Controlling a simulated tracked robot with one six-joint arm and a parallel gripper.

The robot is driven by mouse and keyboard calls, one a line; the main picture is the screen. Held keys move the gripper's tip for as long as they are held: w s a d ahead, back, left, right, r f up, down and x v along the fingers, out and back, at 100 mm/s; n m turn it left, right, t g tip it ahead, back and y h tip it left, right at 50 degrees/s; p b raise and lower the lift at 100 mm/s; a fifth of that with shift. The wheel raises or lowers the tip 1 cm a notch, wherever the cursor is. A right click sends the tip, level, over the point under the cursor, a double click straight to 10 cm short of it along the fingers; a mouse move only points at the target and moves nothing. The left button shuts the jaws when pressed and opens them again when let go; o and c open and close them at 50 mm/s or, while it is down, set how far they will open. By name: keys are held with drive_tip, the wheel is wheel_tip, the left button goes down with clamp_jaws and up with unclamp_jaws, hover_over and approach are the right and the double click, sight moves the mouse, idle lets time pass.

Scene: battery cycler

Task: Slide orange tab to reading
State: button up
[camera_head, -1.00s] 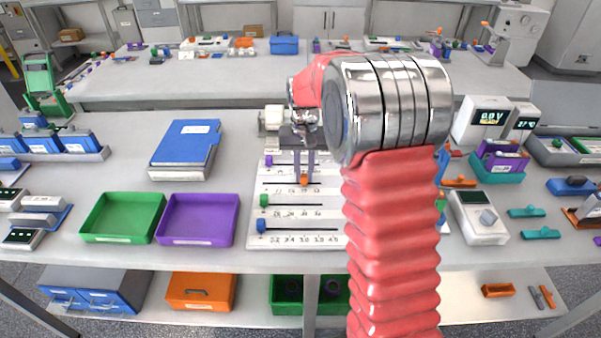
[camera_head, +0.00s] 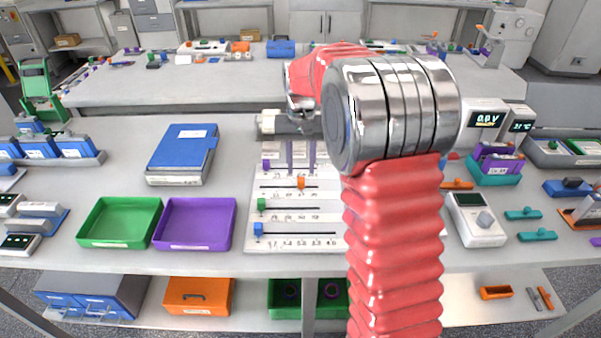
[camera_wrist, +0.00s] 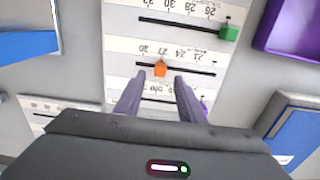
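The orange tab (camera_head: 301,182) sits on a dark slot of the white slider board (camera_head: 252,215), right of the slot's middle in the head view. In the wrist view the orange tab (camera_wrist: 160,69) stands beside a row of upside-down numbers, close to what looks like 27. My gripper (camera_head: 301,168) is open and empty. Its fingertips are apart from the tab, on the far side of it in the head view. In the wrist view my gripper (camera_wrist: 158,80) has its two fingers spread, with the tab just beyond and between the tips.
The same board carries a purple tab (camera_head: 266,165), a green tab (camera_head: 261,204) and a blue tab (camera_head: 258,229). A purple tray (camera_head: 196,247) and a green tray (camera_head: 116,243) lie left of it. A meter (camera_head: 477,220) stands to the right. The display unit (camera_head: 484,120) reads about 0.0V.

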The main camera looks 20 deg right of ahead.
sight(301, 178)
wheel_tip(301, 178, up, 9)
drive_tip(key=shift+r, duration=0.15)
drive_tip(key=shift+w, duration=0.1)
idle(0.5)
drive_tip(key=s+a+n+t, duration=0.2)
drive_tip(key=s+a, duration=0.2)
drive_tip(key=s, duration=1.1)
drive_tip(key=s+a+r+n+t, duration=0.1)
drive_tip(key=s+a+n+t, duration=0.1)
drive_tip(key=s, duration=1.3)
drive_tip(key=a+t, duration=0.1)
drive_tip(key=a, duration=0.1)
drive_tip(key=shift+a+t, duration=0.3)
drive_tip(key=shift+a, duration=0.1)
